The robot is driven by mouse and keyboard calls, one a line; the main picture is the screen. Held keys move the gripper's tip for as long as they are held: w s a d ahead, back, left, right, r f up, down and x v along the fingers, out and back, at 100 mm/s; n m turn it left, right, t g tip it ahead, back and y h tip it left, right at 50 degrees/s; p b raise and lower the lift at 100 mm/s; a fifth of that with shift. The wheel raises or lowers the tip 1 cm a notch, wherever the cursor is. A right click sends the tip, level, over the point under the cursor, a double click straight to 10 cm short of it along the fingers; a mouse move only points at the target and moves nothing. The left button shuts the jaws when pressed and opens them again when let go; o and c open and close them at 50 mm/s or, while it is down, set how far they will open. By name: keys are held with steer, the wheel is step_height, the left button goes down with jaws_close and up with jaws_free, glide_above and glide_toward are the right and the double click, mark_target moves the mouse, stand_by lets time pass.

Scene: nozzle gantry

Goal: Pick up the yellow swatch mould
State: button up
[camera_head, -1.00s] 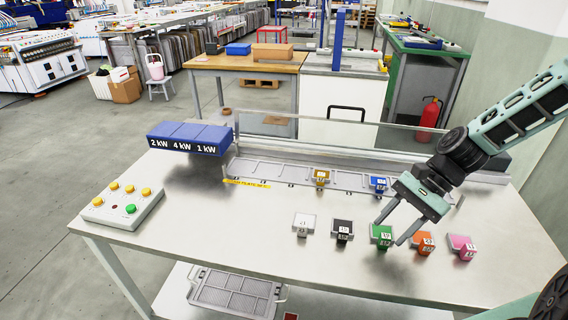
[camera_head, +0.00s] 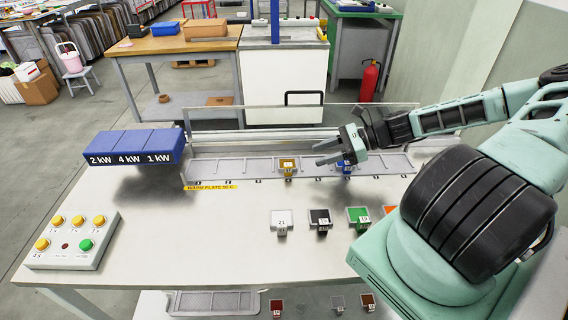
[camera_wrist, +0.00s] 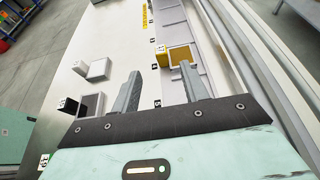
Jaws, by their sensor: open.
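The yellow swatch mould (camera_head: 288,165) is a small square tray with a tab, sitting on the long grey warm plate (camera_head: 222,168). In the wrist view the mould (camera_wrist: 181,54) lies just beyond my fingertips, nearer the right finger. My gripper (camera_head: 319,153) is open and empty, to the right of the mould and apparently above the plate. Its two fingers (camera_wrist: 161,71) show apart in the wrist view, with nothing between them. The blue mould (camera_head: 344,168) is partly hidden by my gripper.
White (camera_head: 282,219), black (camera_head: 320,218) and green (camera_head: 358,214) moulds stand in a row in front of the plate; my arm hides part of the row's right end. A blue heater box (camera_head: 135,145) overhangs the plate's left end. A button panel (camera_head: 72,240) sits front left.

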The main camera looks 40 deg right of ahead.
mark_target(287, 164)
steer(key=p+x, duration=0.1)
steer(key=x, duration=0.6)
steer(key=shift+w+a, duration=0.1)
steer(key=shift+a, duration=0.1)
steer(key=p+x, duration=0.2)
steer(key=x, duration=0.2)
steer(key=shift+w+a, duration=0.1)
steer(key=shift+w+a+f+p, duration=0.25)
steer(key=shift+a+f+p, duration=0.05)
steer(key=shift+f, duration=0.05)
jaws_close()
